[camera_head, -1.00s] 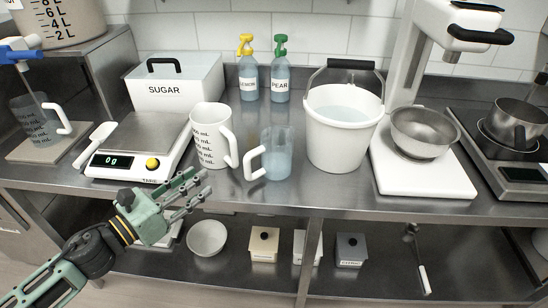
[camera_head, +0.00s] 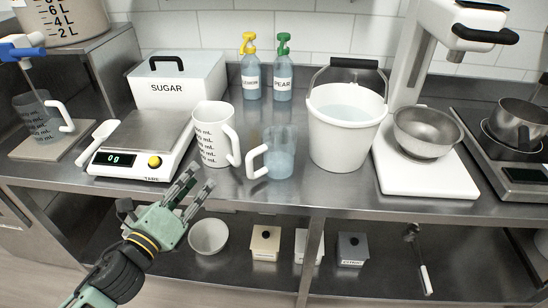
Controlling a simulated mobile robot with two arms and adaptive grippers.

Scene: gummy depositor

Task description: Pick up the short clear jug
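The short clear jug (camera_head: 280,154) stands upright on the steel counter, its white handle pointing left. It looks see-through and bluish. My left gripper (camera_head: 191,190) is in front of the counter edge, lower left of the jug and apart from it. Its fingers point up and to the right, spread apart with nothing between them. My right gripper does not show.
A white measuring jug (camera_head: 211,136) stands close left of the clear jug, and a white bucket (camera_head: 343,128) stands right. A scale (camera_head: 148,145) reading 0 g is further left. Syrup bottles (camera_head: 282,78) stand behind. A lower shelf holds a bowl (camera_head: 208,236) and small boxes.

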